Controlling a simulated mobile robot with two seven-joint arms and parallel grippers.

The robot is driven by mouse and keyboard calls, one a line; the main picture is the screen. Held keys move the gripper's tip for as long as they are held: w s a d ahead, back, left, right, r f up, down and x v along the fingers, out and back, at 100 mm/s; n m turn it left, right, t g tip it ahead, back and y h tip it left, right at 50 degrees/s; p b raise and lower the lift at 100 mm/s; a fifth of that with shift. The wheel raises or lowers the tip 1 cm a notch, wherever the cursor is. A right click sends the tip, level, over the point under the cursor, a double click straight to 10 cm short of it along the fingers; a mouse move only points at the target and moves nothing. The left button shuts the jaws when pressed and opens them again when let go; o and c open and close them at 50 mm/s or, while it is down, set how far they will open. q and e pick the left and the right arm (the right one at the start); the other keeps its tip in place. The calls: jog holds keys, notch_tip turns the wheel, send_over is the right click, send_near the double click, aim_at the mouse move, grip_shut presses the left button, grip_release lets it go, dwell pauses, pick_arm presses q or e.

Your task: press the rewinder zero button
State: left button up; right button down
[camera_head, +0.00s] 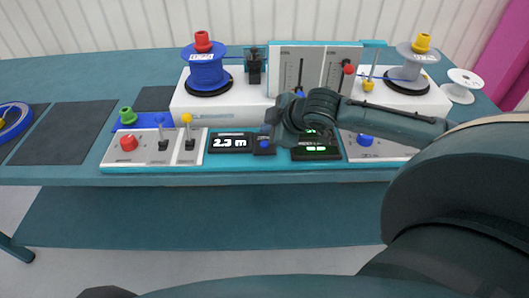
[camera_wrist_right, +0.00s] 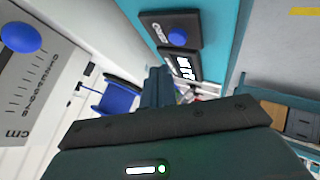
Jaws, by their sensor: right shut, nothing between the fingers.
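The zero button is a blue button (camera_head: 264,144) on a small black box, just right of the black display (camera_head: 230,142) that reads 2.3 m. In the right wrist view the blue button (camera_wrist_right: 177,36) shows at the top, with the lit display (camera_wrist_right: 184,67) below it. My right gripper (camera_head: 268,131) is shut and empty, pointing down just above and beside the button box in the head view. Its closed fingers (camera_wrist_right: 157,84) show in the right wrist view, apart from the button in the picture. Whether they touch anything is not clear. My left gripper is not in view.
Left of the display is a panel with a red button (camera_head: 129,143) and two levers. Behind stand a blue reel (camera_head: 207,72) and slider panels (camera_head: 297,67). A second display with green digits (camera_head: 316,150) lies right of the gripper. The table's front strip (camera_head: 230,176) is clear.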

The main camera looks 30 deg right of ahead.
jog(key=shift+f, duration=1)
dwell(1.2)
jog(key=shift+f, duration=0.15)
jog(key=shift+f, duration=0.25)
jog(key=shift+f, duration=0.5)
dwell(0.8)
jog(key=shift+r, duration=0.1)
jog(key=shift+r+p, duration=0.8)
jog(key=shift+p, duration=0.3)
